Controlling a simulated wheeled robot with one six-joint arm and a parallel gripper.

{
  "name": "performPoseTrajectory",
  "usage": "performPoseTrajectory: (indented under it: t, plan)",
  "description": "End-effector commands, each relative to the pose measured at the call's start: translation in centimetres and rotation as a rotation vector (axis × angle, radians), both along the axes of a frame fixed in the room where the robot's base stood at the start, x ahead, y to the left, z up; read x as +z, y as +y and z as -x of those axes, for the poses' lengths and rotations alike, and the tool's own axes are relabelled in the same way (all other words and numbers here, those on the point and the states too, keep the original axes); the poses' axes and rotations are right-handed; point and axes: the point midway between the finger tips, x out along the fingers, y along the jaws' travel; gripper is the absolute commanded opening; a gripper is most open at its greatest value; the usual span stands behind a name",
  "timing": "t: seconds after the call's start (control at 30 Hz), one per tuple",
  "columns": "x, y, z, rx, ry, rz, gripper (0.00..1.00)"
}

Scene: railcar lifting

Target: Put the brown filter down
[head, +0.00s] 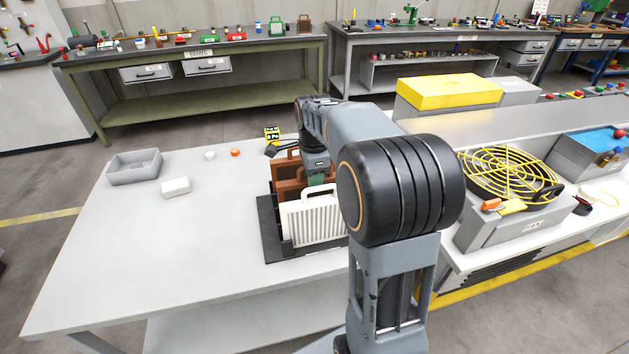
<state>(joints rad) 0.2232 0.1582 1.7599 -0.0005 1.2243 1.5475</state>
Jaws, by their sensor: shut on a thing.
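My gripper (317,177) is at the black rack (272,238) on the grey table, partly hidden behind my own arm. It is shut on a brown filter (290,189), which stands upright at the rack behind a white ribbed filter (313,222). Another brown piece with a handle (284,164) shows just behind it. The white filter stands upright in the front of the rack with its handle up. My arm hides the right side of the rack. I cannot tell whether the held filter's lower edge touches the rack.
A grey tray (134,168), a white block (176,187), a white round piece (210,156) and an orange one (235,152) lie on the left of the table. A yellow-black item (272,134) is behind the rack. A yellow fan guard (508,173) stands right. The table's front left is clear.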

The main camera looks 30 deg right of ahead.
Motion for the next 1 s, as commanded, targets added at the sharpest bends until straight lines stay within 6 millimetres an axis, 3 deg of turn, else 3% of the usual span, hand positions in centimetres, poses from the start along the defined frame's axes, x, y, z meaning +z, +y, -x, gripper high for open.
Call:
performPoseTrajectory:
  t: [0.1, 0.5, 0.53, 0.77, 1.0]
  plan:
    - [-1.4, 0.0, 0.0, 0.0, 0.0, 0.0, 0.0]
    - [-1.9, 0.0, 0.0, 0.0, -0.002, 0.0, 0.0]
    - [-1.8, 0.0, 0.0, 0.0, -0.001, 0.0, 0.28]
    - [-1.7, 0.0, 0.0, 0.0, -0.001, 0.0, 0.5]
    - [-1.7, 0.0, 0.0, 0.0, -0.001, 0.0, 0.5]
